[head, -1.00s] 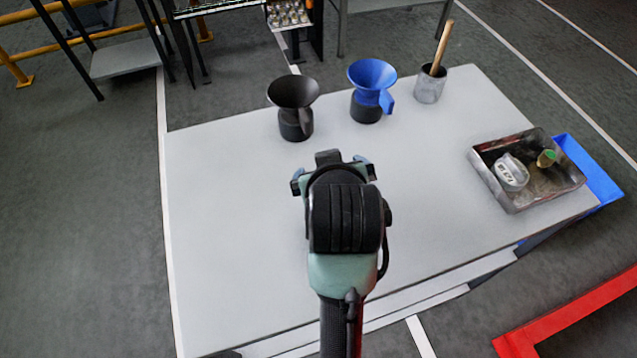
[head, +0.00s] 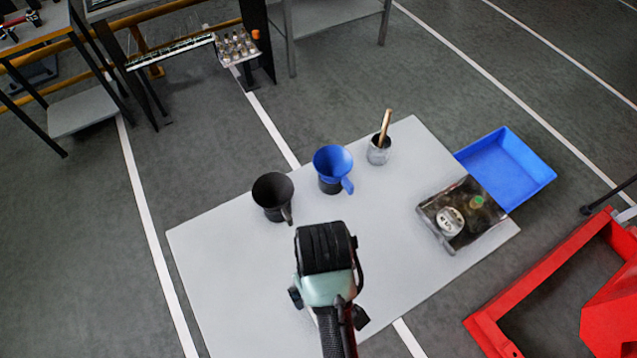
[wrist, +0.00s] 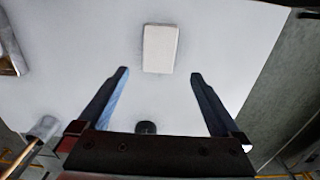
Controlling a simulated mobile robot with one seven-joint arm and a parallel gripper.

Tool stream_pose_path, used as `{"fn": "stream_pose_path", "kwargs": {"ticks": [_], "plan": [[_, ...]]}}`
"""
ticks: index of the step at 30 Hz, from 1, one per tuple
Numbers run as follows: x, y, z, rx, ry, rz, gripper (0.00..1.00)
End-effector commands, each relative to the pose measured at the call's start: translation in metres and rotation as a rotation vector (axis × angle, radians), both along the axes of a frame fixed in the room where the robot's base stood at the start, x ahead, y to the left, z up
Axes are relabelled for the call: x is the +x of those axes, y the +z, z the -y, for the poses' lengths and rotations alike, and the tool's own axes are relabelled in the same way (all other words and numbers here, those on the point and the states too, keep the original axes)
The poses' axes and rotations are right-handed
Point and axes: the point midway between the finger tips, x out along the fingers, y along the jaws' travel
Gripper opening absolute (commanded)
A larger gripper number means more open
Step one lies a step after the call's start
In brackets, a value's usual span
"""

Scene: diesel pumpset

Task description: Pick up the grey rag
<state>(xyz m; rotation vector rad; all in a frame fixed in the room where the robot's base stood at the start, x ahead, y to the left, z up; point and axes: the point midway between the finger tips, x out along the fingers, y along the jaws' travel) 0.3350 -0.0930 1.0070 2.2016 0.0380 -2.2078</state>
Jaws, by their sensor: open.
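The grey rag (wrist: 161,48) shows in the wrist view as a pale, flat rectangle lying on the white table (wrist: 75,35). My gripper (wrist: 160,73) is open, with its two fingers apart and nothing between them. The rag lies just beyond the fingertips, roughly centred between them in the picture. The height of the fingers above the table is hard to tell. In the head view my wrist is over the table (head: 235,290) and hides my fingers; the rag cannot be seen there.
A black funnel jug (head: 272,195), a blue funnel jug (head: 332,168) and a cup (head: 378,152) with a wooden handle stand along the far edge. A grimy tray (head: 437,235) with parts is at right, beside a blue bin (head: 508,165). The table's left part is clear.

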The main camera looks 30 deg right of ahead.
Motion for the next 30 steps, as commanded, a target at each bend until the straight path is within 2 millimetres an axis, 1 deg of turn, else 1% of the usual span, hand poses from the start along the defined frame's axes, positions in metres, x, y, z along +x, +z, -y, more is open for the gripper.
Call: {"fn": "stream_pose_path", "kwargs": {"ticks": [6, 9, 12, 17, 20, 25, 27, 30], "plan": [[-0.001, -0.041, 0.0, 0.002, 0.0, -0.004, 1.0], [-0.001, -0.057, 0.0, 0.001, 0.0, -0.003, 1.0], [-0.001, -0.068, 0.0, 0.001, 0.0, -0.001, 1.0], [-0.001, -0.076, 0.0, 0.0, 0.0, 0.0, 1.0], [-0.002, -0.087, 0.0, 0.001, 0.0, -0.002, 1.0], [-0.003, -0.111, 0.002, 0.0, 0.0, -0.001, 1.0], [-0.003, -0.118, 0.002, 0.0, 0.0, 0.0, 1.0], [-0.002, -0.123, 0.002, -0.001, 0.0, 0.001, 1.0]]}}
